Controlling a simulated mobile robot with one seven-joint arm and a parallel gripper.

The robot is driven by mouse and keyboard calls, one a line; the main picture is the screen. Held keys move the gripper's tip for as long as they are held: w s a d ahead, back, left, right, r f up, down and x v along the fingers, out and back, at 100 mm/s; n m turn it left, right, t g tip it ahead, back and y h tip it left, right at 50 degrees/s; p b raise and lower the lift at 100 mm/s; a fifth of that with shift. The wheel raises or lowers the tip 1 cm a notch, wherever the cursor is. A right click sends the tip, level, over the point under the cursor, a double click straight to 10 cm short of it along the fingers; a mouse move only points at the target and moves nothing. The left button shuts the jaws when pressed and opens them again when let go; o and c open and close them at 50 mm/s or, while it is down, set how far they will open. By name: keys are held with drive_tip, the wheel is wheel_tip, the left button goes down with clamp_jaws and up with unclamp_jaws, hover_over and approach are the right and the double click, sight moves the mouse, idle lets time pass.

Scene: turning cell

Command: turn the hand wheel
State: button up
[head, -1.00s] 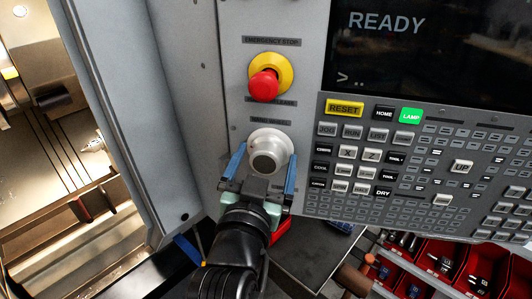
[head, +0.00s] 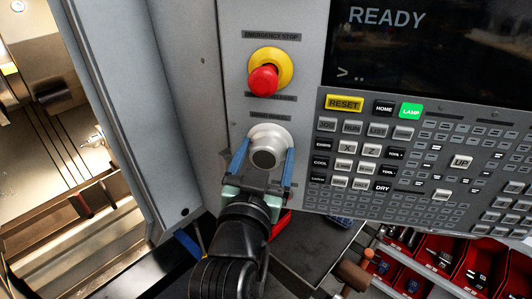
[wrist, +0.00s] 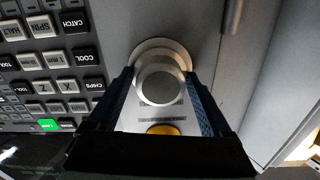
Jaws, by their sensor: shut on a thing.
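The hand wheel (head: 266,150) is a round, light grey knob with a darker hub, mounted on the grey panel below the emergency stop. It also shows in the wrist view (wrist: 160,82). My gripper (head: 263,160) reaches it from below in the head view, with one blue finger on each side of the wheel. The fingers are shut on the wheel's sides. In the wrist view my gripper (wrist: 163,88) has both fingers alongside the knob. The lower part of the wheel is partly hidden by the gripper in the head view.
The red emergency stop button (head: 263,80) with its yellow collar sits just above the wheel. The control keypad (head: 400,160) is close on the right, under a screen (head: 430,50) reading READY. A red bin rack (head: 440,262) stands at lower right. The machine interior (head: 55,140) lies left.

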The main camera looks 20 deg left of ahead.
drive_tip(key=n+p, duration=0.1)
drive_tip(key=n, duration=0.4)
drive_tip(key=n+p, duration=0.1)
drive_tip(key=n, duration=0.3)
drive_tip(key=shift+a+p, duration=0.1)
drive_tip(key=shift+p, duration=0.25)
drive_tip(key=n+p, duration=0.2)
drive_tip(key=n, duration=0.3)
drive_tip(key=shift+n, duration=0.3)
drive_tip(key=shift+n+p, duration=0.7)
drive_tip(key=shift+n, duration=0.5)
drive_tip(key=shift+f, duration=0.15)
drive_tip(key=o, duration=1.1)
